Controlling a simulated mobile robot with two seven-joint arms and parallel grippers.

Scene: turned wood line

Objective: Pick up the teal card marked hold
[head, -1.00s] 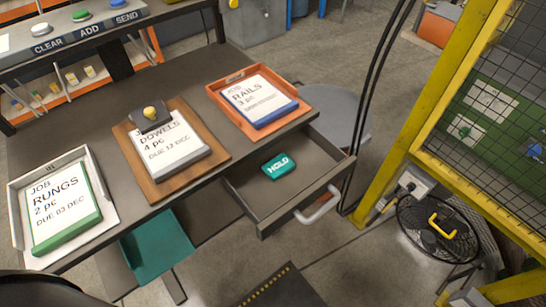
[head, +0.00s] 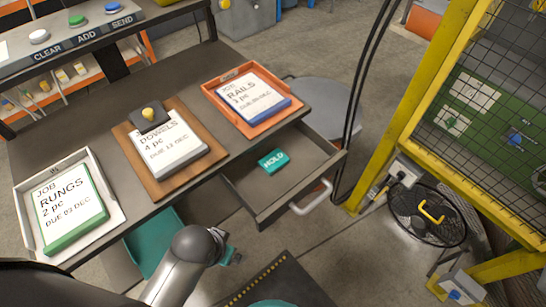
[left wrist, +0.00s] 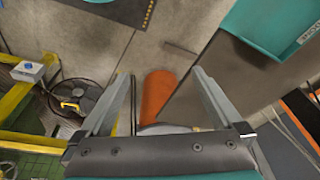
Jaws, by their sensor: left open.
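The teal card marked HOLD (head: 273,161) lies flat in the open grey drawer (head: 236,189) under the right part of the bench, in the head view. My left arm comes in from the bottom of the head view, and its end (head: 229,256) is below and left of the drawer, apart from the card. In the left wrist view my left gripper (left wrist: 162,73) has its two fingers spread with nothing between them. The card does not show in that view. My right gripper is not in view.
On the bench (head: 100,139) are a white tray (head: 119,216) with the RUNGS card, a wooden clipboard (head: 133,155) with DOWELS, and an orange tray (head: 211,91) with RAILS. The drawer handle (head: 314,197) sticks out. A yellow cage (head: 402,128) and a fan (head: 424,214) stand right.

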